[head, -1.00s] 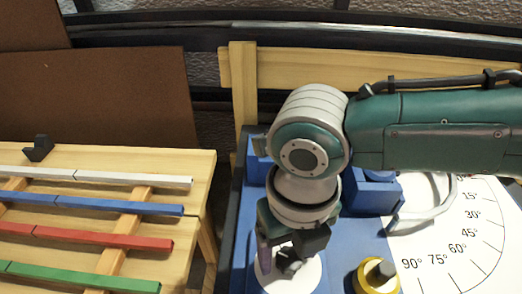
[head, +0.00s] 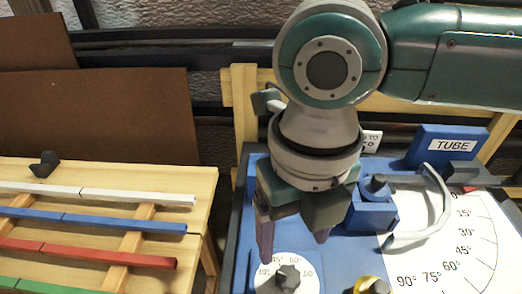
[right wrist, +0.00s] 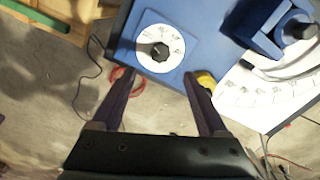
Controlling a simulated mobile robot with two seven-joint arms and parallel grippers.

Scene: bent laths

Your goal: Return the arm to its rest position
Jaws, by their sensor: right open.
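My right gripper (head: 295,245) is open and empty, fingers pointing down, above the near left part of the blue bending machine (head: 240,262). A white dial (head: 262,287) with a dark knob (head: 288,279) lies just below the fingers, apart from them. In the right wrist view the two fingers (right wrist: 155,100) stand wide apart with nothing between them. The dial also shows there (right wrist: 145,58), beyond the fingertips. My left gripper is not in view.
A wooden rack (head: 190,170) with white (head: 120,195), blue (head: 110,221), red (head: 100,254) and green laths stands at left. A grey curved handle (head: 440,215), an angle scale (head: 460,240), a TUBE block (head: 447,146) and a yellow knob (head: 367,284) are on the machine.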

